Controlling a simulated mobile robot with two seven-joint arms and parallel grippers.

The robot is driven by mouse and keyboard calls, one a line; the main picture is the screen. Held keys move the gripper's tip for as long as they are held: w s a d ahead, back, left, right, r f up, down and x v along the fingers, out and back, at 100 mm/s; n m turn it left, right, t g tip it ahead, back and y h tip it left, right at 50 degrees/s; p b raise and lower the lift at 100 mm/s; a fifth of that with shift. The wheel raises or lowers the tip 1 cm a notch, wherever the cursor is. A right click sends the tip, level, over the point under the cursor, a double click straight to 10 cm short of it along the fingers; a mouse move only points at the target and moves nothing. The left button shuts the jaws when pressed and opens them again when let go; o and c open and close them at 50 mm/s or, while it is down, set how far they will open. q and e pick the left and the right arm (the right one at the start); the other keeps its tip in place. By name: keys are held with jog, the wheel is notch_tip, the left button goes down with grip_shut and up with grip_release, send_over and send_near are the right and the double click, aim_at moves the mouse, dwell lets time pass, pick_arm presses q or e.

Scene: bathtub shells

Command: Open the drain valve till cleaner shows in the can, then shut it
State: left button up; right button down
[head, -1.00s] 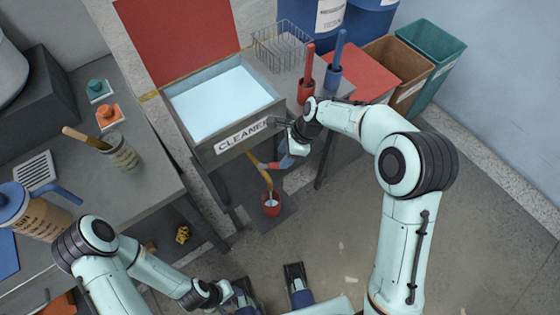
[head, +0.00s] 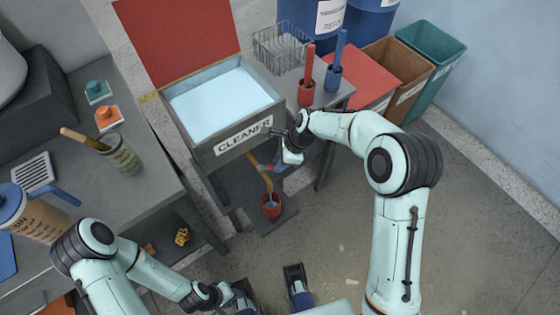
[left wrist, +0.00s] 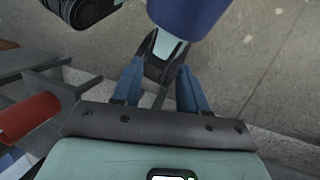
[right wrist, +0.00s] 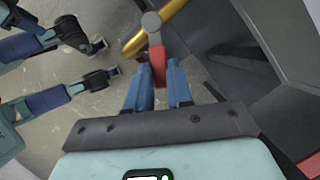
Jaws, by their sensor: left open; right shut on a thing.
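The cleaner tank (head: 243,141) is a grey box with an open red lid and pale blue liquid. A yellow drain pipe (head: 267,180) runs down from its front to a red can (head: 271,212) on the low shelf. A small greyish patch shows inside the can; I cannot tell its level. My right gripper (head: 283,167) is at the valve below the tank's front edge. In the right wrist view its blue fingers are shut on the red valve handle (right wrist: 158,66), beside the yellow pipe. My left gripper (left wrist: 160,85) is open and empty, low near my base.
A bench (head: 140,195) with a brush jar (head: 122,156) and a brown jar (head: 42,220) stands left. A wire basket (head: 282,47), red and blue brush holders and bins stand behind and right. The floor (head: 350,240) in front is clear.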

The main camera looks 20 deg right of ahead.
jog(key=shift+w+a+r+n+g+p, duration=0.1)
jog(key=shift+w+n+g+p, duration=0.45)
jog(key=shift+n+p, duration=0.55)
jog(key=shift+w+f+n+g+p, duration=0.1)
jog(key=shift+w+n+g+p, duration=0.2)
jog(key=shift+w+n+p, duration=0.55)
jog(key=shift+w+a+r+n+g+p, duration=0.1)
jog(key=shift+w+n+g+p, duration=0.3)
jog(key=shift+n+p, duration=0.95)
jog(key=c, duration=1)
grip_release()
jog(key=shift+d, duration=0.1)
